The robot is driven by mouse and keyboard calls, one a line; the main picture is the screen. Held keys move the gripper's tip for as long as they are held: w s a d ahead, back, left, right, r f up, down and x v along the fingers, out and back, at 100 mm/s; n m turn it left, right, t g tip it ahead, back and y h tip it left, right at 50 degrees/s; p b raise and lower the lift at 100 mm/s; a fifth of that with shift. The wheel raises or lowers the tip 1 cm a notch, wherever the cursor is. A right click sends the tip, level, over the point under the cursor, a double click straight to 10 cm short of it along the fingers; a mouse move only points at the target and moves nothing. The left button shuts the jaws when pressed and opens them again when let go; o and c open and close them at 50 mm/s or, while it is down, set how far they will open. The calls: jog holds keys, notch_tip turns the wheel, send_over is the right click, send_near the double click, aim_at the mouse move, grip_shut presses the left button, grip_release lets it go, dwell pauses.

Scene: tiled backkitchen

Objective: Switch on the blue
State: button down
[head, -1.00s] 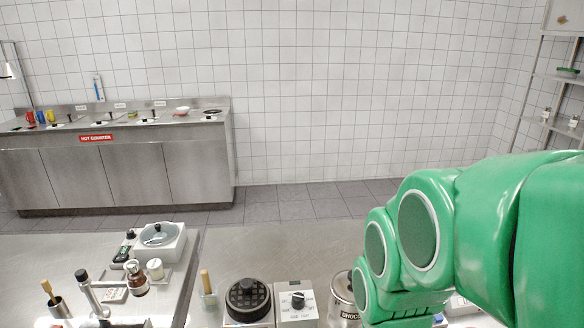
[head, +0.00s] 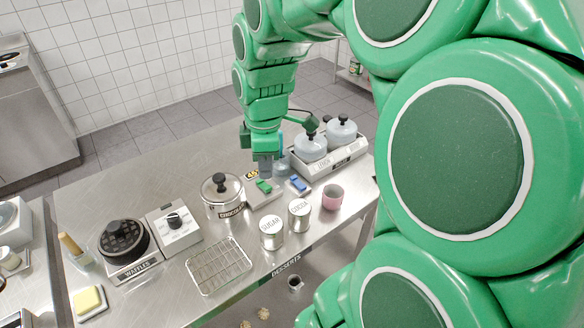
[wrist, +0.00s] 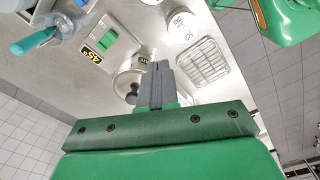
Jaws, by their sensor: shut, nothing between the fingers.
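A blue switch (head: 299,184) sits on a small pale base on the steel counter in the head view. A green switch (head: 264,186) on a plate with a yellow 45° label (head: 252,174) is just left of it. The green switch (wrist: 107,40) also shows large in the wrist view. My gripper (head: 265,172) is above and behind the green switch, left of the blue one. Its fingers (wrist: 158,70) are together and empty in the wrist view. I cannot tell whether the fingers touch anything. The on or off state of the blue switch is too small to tell.
A lidded chocolate pot (head: 222,197) is to the left. Sugar (head: 271,232) and cocoa (head: 299,215) tins and a pink cup (head: 333,197) stand in front. A twin-pot warmer (head: 330,155) is at the right. A wire rack (head: 218,265) lies nearer the front edge.

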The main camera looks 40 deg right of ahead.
aim_at(295, 178)
jog(key=w+d+n, duration=0.3)
jog(key=d, duration=0.4)
jog(key=w+d+f+n+t, duration=0.1)
jog(key=w+d+n, duration=0.2)
jog(key=d, duration=0.4)
jog(key=shift+d+f, duration=0.2)
jog(key=f, duration=0.4)
jog(key=w+f, duration=0.1)
jog(key=f, duration=0.4)
jog(key=w+f, duration=0.1)
jog(key=f, duration=0.3)
jog(key=shift+f, duration=0.45)
jog(key=shift+w, duration=0.1)
jog(key=shift+w+f, duration=0.15)
jog(key=shift+f, duration=0.1)
jog(key=shift+s+r, duration=0.1)
jog(key=shift+s, duration=0.15)
jog(key=shift+s+r, duration=0.1)
jog(key=shift+s, duration=0.5)
